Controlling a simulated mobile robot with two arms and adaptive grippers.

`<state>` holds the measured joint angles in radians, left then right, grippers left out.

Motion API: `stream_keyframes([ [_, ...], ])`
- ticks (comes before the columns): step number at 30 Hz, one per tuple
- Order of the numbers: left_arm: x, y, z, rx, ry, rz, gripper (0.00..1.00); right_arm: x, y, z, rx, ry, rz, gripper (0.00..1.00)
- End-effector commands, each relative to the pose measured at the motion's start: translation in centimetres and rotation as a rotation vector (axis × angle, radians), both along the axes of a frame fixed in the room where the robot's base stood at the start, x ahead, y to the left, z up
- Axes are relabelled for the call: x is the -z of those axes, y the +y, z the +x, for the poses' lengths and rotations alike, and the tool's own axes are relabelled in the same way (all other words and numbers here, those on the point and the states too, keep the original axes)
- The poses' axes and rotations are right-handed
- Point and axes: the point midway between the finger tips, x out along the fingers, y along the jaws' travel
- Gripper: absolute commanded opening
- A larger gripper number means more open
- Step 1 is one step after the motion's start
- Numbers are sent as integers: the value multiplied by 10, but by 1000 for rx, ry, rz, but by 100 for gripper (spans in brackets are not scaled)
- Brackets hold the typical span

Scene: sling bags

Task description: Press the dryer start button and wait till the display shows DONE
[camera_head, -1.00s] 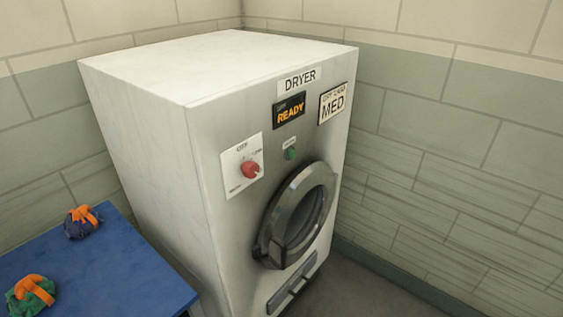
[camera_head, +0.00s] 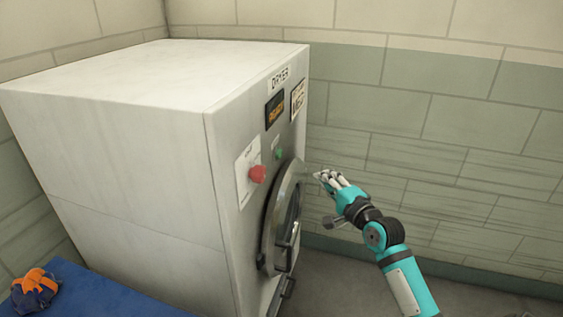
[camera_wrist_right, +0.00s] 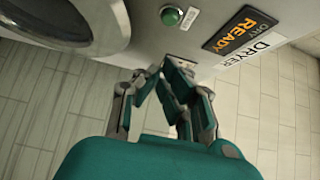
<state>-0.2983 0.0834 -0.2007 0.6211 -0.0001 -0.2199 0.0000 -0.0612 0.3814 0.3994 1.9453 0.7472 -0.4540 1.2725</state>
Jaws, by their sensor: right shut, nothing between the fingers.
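The white dryer (camera_head: 130,130) stands in the corner, seen at an angle. Its green start button (camera_head: 279,154) is on the front panel, above the round door (camera_head: 280,220); the button also shows in the right wrist view (camera_wrist_right: 171,16). The display (camera_head: 275,107) shows orange text, and in the right wrist view the display (camera_wrist_right: 243,34) reads READY. My right gripper (camera_head: 322,176) is shut and empty, in front of the panel to the right of the door, apart from the button. In the right wrist view its fingers (camera_wrist_right: 178,80) point toward the panel. My left gripper is not seen.
A red knob (camera_head: 257,174) sticks out from a plate left of the button. The door ring stands out from the front. A blue table (camera_head: 85,292) with an orange-and-blue bundle (camera_head: 36,291) is at lower left. The tiled wall (camera_head: 450,140) is behind and right.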

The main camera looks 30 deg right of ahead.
Motion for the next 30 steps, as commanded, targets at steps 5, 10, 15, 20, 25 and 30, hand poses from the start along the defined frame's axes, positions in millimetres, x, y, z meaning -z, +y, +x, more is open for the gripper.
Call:
stream_keyframes([
  [5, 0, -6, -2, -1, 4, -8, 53, 0, 0, 0, 0, 0, 0, 0],
  [10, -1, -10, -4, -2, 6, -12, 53, 0, 0, 3, 0, 1, 0, 0],
  [15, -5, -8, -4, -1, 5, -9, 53, -1, -2, 21, 0, 1, 1, 0],
  [20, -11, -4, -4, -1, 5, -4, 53, -3, -5, 54, 1, 0, -2, 0],
  [25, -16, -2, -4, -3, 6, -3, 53, -1, -7, 91, 0, 2, -2, 0],
  [30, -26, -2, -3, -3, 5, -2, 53, -2, 5, 115, -1, 2, 2, 0],
])
